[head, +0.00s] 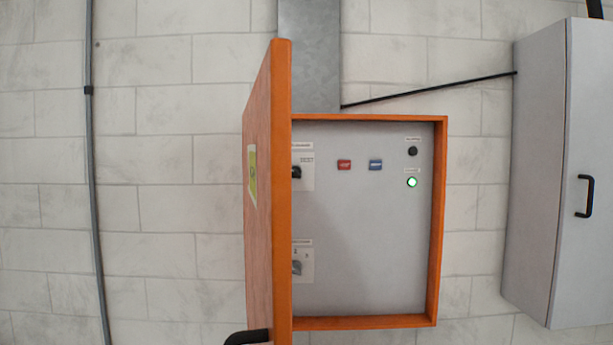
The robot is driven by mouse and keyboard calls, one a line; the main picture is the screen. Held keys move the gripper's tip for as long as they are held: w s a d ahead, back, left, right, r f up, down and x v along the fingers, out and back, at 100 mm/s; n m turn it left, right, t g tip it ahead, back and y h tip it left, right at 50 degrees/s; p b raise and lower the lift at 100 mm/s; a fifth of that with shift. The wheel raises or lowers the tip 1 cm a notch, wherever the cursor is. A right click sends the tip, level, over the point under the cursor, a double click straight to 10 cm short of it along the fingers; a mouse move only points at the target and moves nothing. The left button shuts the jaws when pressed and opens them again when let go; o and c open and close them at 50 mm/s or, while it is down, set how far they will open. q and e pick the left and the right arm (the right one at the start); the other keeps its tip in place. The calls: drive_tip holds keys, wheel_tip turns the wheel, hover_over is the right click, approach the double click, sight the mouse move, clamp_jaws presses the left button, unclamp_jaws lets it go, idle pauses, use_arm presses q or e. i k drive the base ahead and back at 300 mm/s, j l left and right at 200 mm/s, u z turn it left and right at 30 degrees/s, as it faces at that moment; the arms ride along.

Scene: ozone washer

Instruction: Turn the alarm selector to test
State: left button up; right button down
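An orange-framed control box (438,230) hangs on the wall with its orange door (281,200) swung open toward me. On its grey panel (360,240), at the left, are two rotary selectors on pale plates. The upper selector (297,172) has a dark knob and the lower selector (297,267) a grey one. The door edge partly hides both plates. Their labels are too small to read, so I cannot tell which is the alarm selector or where it points. Neither of my grippers is in view.
The panel also carries a red button (344,165), a blue button (376,165), a black button (412,151) and a lit green lamp (411,183). The open door stands left of the panel, with a black handle (247,338). A grey cabinet (540,170) is at the right.

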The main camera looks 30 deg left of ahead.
sight(296, 171)
drive_tip(key=i+l, duration=0.15)
drive_tip(key=l, duration=0.2)
drive_tip(key=i+l+u, duration=0.1)
drive_tip(key=l, duration=0.2)
drive_tip(key=i+l, duration=0.2)
drive_tip(key=l, duration=0.15)
drive_tip(key=l+u, duration=0.15)
drive_tip(key=u, duration=1.3)
drive_tip(key=i+l, duration=0.05)
